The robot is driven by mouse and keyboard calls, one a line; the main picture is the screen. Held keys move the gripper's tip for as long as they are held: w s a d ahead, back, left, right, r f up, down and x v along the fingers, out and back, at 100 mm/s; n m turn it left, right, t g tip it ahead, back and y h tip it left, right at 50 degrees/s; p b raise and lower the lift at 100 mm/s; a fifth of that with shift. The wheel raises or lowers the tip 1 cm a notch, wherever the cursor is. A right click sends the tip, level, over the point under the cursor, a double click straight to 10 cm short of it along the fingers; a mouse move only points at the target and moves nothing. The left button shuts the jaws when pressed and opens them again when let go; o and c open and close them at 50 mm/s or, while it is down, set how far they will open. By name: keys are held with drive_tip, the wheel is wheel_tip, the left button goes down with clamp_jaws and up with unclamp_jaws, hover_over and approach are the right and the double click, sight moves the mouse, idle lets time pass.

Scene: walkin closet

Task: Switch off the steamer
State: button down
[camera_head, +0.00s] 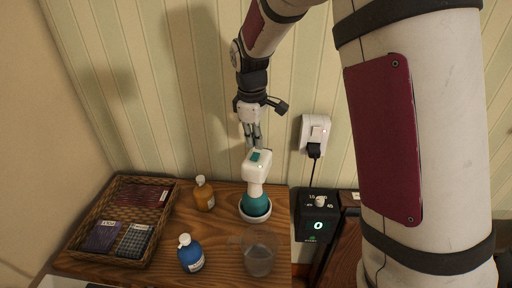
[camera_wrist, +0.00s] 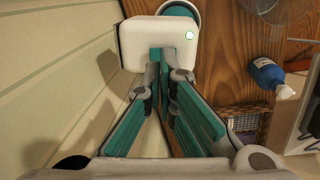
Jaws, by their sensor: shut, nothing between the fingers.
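The steamer (camera_head: 257,168) has a white head and a teal body and stands upright in a white round base on the wooden table. A teal patch (camera_head: 255,156) is on top of its head. My gripper (camera_head: 254,140) is just above the head, pointing down, fingers together and empty. In the wrist view its fingertips (camera_wrist: 164,68) overlap the head's near edge. I cannot tell whether they touch it.
A wall outlet (camera_head: 315,131) with a switch and black plug is to the right. Below it, a black box (camera_head: 316,228) has a dial and a green "0". An amber bottle (camera_head: 204,194), a blue bottle (camera_head: 190,254), a glass (camera_head: 259,256) and a wicker tray (camera_head: 122,186) share the table.

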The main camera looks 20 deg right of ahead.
sight(256, 155)
drive_tip(key=shift+w+d+f, duration=0.15)
drive_tip(key=shift+f, duration=1.5)
